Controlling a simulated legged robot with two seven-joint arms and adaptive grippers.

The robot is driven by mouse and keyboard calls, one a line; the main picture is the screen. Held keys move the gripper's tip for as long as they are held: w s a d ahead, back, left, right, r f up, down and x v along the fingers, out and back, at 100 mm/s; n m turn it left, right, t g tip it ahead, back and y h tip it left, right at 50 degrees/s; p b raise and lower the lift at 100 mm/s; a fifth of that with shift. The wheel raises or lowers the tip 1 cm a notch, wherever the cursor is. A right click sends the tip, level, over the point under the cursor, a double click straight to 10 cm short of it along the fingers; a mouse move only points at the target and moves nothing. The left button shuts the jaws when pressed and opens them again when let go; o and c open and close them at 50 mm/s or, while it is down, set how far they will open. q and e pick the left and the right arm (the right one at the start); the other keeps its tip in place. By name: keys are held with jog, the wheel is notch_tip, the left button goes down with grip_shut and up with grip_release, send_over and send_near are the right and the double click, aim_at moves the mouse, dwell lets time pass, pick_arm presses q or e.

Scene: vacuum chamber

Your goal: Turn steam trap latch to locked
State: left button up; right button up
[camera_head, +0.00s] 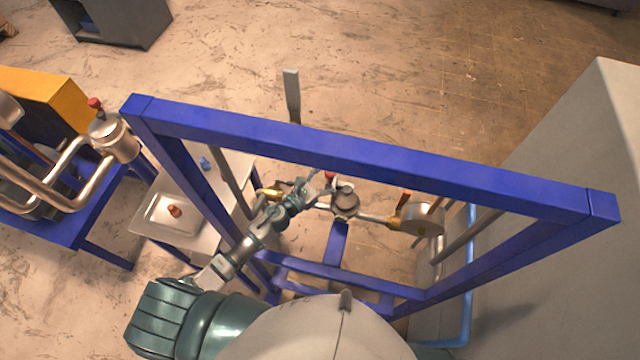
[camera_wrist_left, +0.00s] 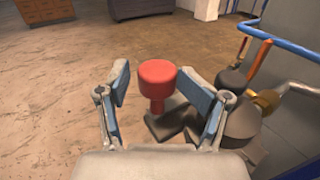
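A red knob (camera_wrist_left: 157,80) with a narrower red stem stands on a dark base in the left wrist view; it looks like the latch. In the head view a small red spot (camera_head: 329,177) shows above the round metal body (camera_head: 344,203) on the pipe line. My left gripper (camera_wrist_left: 158,92) is open, its blue-padded fingers on either side of the knob, with a visible gap at the left finger. The gap at the right finger is hard to judge. It also shows in the head view (camera_head: 310,188), beside the metal body inside the blue frame. My right gripper is not in view.
A blue frame (camera_head: 360,165) surrounds the pipe work, its top beam crossing near my left gripper. An orange handle (camera_head: 405,198) and metal drum (camera_head: 422,219) are to the right, before a grey wall (camera_head: 570,190). A white table (camera_head: 150,215) stands left.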

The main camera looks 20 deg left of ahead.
pick_arm(q)
jog(key=d+v, duration=0.1)
jog(key=v, duration=0.8)
jog(key=shift+s, duration=0.6)
jog(key=shift+a, duration=0.1)
